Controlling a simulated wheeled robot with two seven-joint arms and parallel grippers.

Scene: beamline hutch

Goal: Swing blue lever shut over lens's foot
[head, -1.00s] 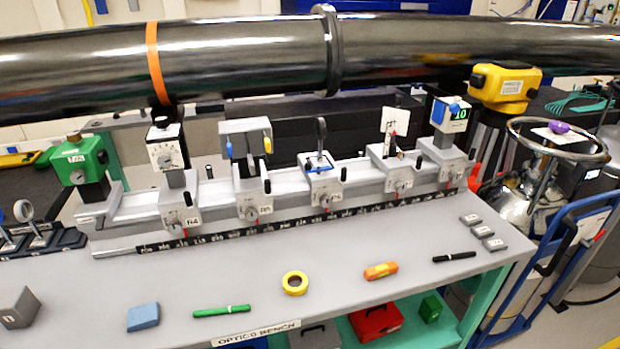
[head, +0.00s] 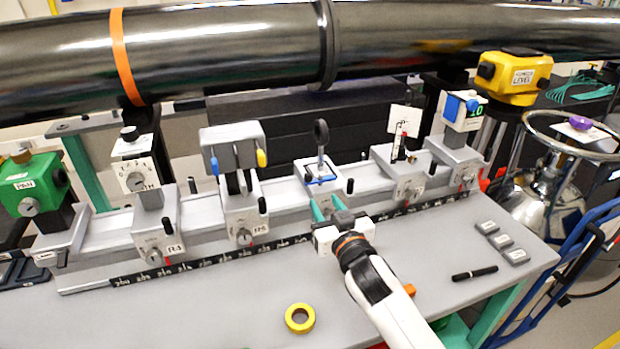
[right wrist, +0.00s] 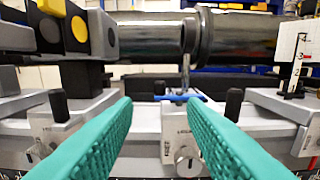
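The lens (head: 321,132) is a small dark ring on a thin upright post, standing on a grey rail carrier mid-bench. The blue lever (head: 321,181) lies low across the front of the post's foot, and it also shows in the right wrist view (right wrist: 182,97). Whether it is clamped over the foot I cannot tell. My right gripper (head: 323,208) is in front of this carrier, its teal fingers pointing at it. In the right wrist view the fingers (right wrist: 158,102) are apart with nothing between them; the lever shows beyond the right fingertip. My left gripper is out of view.
Neighbouring carriers hold a box with blue and yellow levers (head: 233,147) on the left and a white card (head: 405,120) on the right. A dark pipe (head: 220,48) crosses above the rail. Yellow tape (head: 300,318) and a black pen (head: 474,273) lie on the bench.

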